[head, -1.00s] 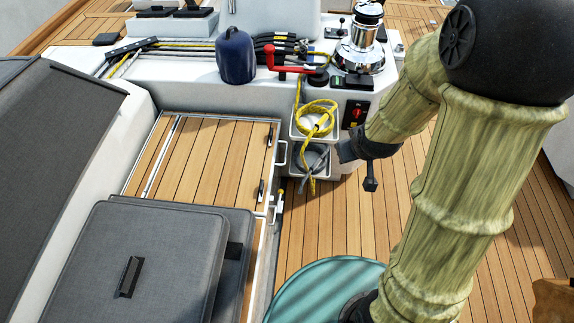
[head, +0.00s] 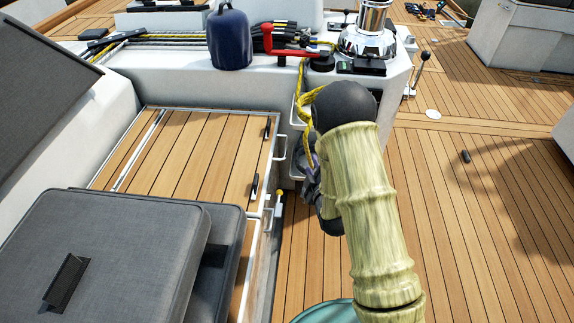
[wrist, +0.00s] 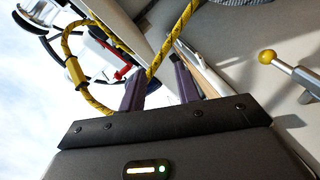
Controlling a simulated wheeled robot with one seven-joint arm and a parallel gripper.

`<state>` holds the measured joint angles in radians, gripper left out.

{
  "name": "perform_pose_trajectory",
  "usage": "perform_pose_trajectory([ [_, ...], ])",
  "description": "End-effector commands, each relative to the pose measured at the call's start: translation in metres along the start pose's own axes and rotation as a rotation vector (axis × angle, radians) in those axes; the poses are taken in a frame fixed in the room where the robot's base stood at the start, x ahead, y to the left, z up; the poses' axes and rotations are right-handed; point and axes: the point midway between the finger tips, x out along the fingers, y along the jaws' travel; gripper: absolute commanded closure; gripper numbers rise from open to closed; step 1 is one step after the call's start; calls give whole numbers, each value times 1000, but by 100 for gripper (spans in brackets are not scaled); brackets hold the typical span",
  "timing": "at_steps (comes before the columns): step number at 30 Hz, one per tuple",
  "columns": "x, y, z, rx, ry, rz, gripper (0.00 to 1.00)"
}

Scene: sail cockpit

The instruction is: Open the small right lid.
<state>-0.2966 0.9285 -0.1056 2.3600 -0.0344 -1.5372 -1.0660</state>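A slatted wooden lid (head: 195,150) lies flat and shut on the bench at the left in the head view. Two small dark handles stand near its right edge, the far one (head: 267,128) and the near one (head: 254,186). I cannot tell for certain whether this is the small right lid. My gripper is mostly hidden behind my arm in the head view, beside the rope bins to the right of the lid. In the wrist view my gripper (wrist: 158,78) has two purple fingers spread apart, with no lid or handle visible between them. A yellow rope (wrist: 153,62) passes close by the fingertips.
Grey cushions (head: 100,250) are stacked on the near part of the bench. A yellow-knobbed lever (head: 279,205) stands beside the bench and shows in the wrist view (wrist: 266,57). A red crank handle (head: 282,42) and winch (head: 368,35) are above. The deck at right is mostly clear.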

Motion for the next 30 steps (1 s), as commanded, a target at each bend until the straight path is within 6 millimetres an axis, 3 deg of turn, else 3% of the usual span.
perform_pose_trajectory([
  [1,5,-32,8,-41,28,24,67],
  [3,7,-53,10,-103,68,71,67],
  [9,6,-92,10,-230,152,182,67],
  [23,4,-93,7,-259,171,214,67],
  [30,23,-90,3,-257,172,218,67],
])
